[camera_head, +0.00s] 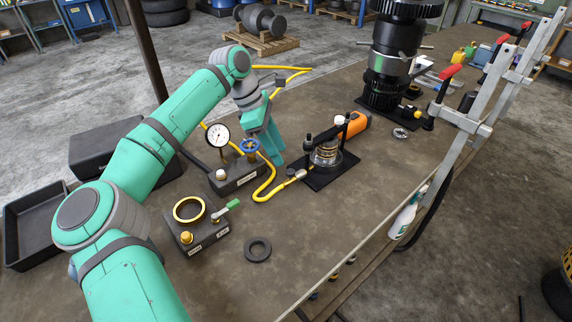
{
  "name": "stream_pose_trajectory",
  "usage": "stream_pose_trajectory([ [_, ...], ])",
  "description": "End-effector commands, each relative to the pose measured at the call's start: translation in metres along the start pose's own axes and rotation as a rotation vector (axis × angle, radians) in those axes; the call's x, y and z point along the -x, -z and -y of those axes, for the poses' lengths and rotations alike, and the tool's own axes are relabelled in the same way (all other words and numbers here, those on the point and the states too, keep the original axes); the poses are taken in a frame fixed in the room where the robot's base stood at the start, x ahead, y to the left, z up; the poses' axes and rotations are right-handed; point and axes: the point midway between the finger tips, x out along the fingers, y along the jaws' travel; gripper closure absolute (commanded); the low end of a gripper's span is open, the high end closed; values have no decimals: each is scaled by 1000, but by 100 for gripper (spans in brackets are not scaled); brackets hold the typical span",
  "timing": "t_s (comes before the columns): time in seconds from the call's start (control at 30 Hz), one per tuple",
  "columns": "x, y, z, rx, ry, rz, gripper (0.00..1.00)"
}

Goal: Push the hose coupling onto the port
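A yellow hose (270,184) runs from near the gauge block (238,172) and curls over the bench. Its light-coloured end (300,173), which looks like the coupling, lies at the left edge of a black base plate (322,178). On the plate stands a round metal drum assembly (325,153). The port is too small to make out, and I cannot tell whether the hose end touches it. My gripper (276,158) points down, left of the drum and above the hose's far side. Its fingers overlap in this view, so their opening is unclear. No held object shows.
A dial gauge (218,135) and blue handwheel (249,146) stand left of my gripper. A block with a brass ring (188,210), a loose dark ring (257,249) and an orange tool (350,126) lie nearby. A tall black assembly (393,50) stands at the back right.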

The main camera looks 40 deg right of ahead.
Motion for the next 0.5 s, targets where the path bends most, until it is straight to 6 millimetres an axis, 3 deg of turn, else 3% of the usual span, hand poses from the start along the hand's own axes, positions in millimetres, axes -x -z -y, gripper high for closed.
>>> stream_pose_trajectory([
  [0.2, -40, 0, 0, -1, 2, 3, 60],
  [0.5, -71, -8, -1, -12, 4, 1, 60],
])
